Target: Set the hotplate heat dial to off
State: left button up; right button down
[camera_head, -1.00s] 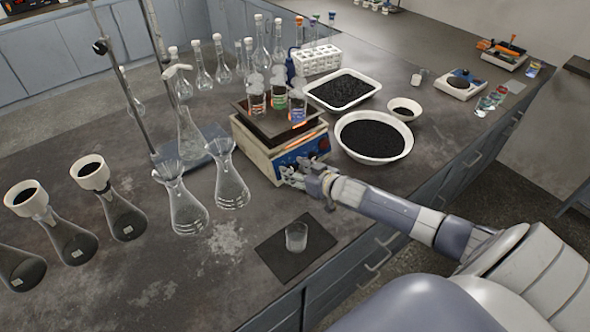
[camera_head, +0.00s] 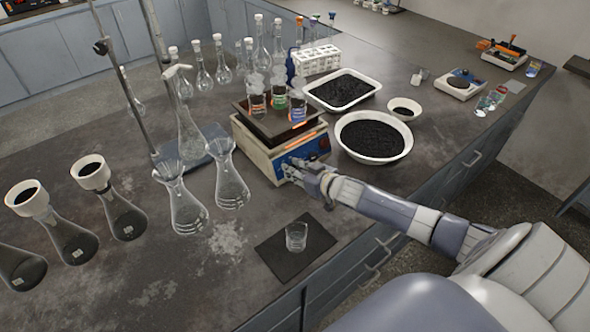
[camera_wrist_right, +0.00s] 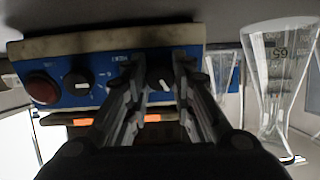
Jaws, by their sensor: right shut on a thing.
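The hotplate (camera_head: 262,154) is a cream box with a blue front panel and a dark top plate that glows orange at its edges. Small beakers with coloured contents stand on it, with pale vapour above. My right gripper (camera_head: 290,170) is at the front panel. In the right wrist view the gripper (camera_wrist_right: 160,88) has its fingers on either side of a dark heat dial (camera_wrist_right: 160,77) with a white mark, shut on it. Another dark knob (camera_wrist_right: 77,83) and a red button (camera_wrist_right: 43,87) are on the same blue panel. My left gripper is not in view.
Two empty flasks (camera_head: 187,210) stand left of the hotplate. A white bowl of black grains (camera_head: 374,156) and a tray (camera_head: 344,108) stand to its right. A small beaker (camera_head: 296,236) sits on a dark mat in front.

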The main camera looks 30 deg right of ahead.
jog(key=shift+n, duration=0.3)
jog(key=n+p, duration=0.1)
jog(key=n, duration=0.2)
jog(key=shift+n, duration=0.4)
jog(key=n+p, duration=0.1)
jog(key=n, duration=0.3)
jog(key=shift+n, duration=0.4)
jog(key=c, duration=1.3)
grip_release()
